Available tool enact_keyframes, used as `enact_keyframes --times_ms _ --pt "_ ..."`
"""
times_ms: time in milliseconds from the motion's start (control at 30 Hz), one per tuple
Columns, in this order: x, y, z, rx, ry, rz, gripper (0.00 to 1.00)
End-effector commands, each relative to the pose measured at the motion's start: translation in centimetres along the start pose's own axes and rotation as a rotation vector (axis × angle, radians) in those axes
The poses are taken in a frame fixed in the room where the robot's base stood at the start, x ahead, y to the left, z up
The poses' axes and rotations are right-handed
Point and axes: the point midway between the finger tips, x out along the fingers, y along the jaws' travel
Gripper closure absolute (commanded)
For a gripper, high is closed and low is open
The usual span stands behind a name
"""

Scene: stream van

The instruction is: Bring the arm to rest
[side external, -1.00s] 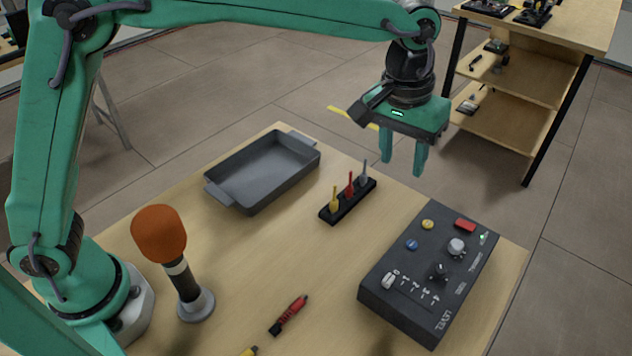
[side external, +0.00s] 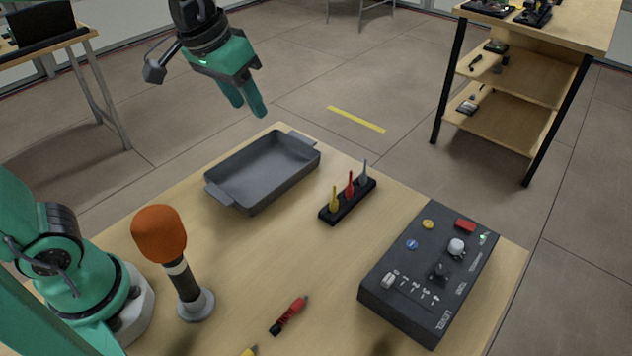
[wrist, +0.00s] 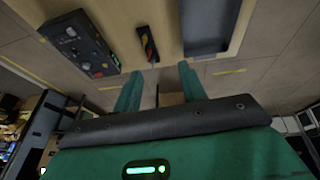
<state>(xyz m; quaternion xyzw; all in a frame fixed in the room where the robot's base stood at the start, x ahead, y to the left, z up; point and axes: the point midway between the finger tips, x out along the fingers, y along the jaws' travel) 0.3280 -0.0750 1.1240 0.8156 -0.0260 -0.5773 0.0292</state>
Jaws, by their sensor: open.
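My gripper (side external: 247,108) is green and dark grey and hangs in the air beyond the far edge of the table, up and left of the grey tray. Its two fingers are apart, with nothing between them. In the wrist view the fingers (wrist: 160,85) also stand apart and empty, with the table upside down above them. The upper part of my arm is out of the side view. My green base shows at the lower left.
The wooden table (side external: 330,265) holds a grey tray (side external: 225,198), an orange microphone (side external: 160,235), a rack with coloured pegs (side external: 330,215), a control box (side external: 400,310) and a red-black connector (side external: 288,316). A shelf unit (side external: 515,100) stands at the right. The air around my gripper is clear.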

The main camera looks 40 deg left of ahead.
Motion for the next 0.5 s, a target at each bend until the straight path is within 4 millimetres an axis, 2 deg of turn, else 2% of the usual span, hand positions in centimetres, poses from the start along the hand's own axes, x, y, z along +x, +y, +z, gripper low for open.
enact_keyframes --times_ms 200,500 --pt "-0.7 -3.4 3.9 0.003 0.058 -0.02 0.59" --pt "-0.3 -6.7 9.1 0.015 0.127 -0.057 0.59"
